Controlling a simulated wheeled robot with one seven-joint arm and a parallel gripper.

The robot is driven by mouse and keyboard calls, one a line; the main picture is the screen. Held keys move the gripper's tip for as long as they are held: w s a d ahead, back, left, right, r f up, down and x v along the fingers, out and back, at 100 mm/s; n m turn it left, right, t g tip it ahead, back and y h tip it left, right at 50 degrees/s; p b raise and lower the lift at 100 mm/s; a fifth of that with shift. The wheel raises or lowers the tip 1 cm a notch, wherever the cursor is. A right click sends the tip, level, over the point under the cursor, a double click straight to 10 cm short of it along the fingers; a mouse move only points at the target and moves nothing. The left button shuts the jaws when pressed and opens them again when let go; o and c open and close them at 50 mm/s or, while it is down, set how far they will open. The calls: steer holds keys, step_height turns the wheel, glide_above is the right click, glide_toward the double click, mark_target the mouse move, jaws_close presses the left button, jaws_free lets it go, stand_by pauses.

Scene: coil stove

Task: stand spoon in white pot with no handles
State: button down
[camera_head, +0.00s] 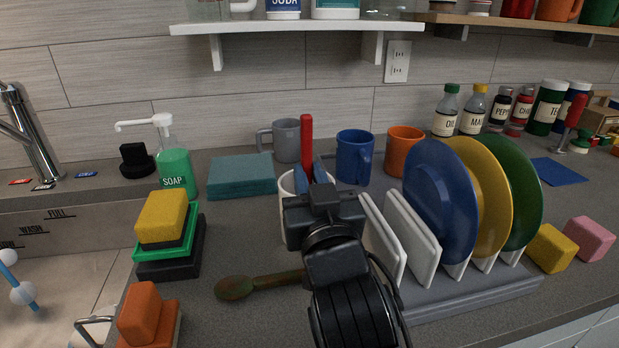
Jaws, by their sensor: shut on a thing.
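The wooden spoon (258,284) is brown with a greenish tinge. Its bowl points left over the counter, and its handle runs right and out of sight behind my wrist. I cannot tell whether it touches the counter.
Close on the right is a rack (470,290) with white boards and blue, yellow and green plates. Grey, blue (353,157) and orange mugs stand behind. Soap (176,172), teal cloths (240,176) and sponges are left, beside the sink. Counter between sponges and spoon is clear.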

steer(key=c, duration=1)
jaws_free()
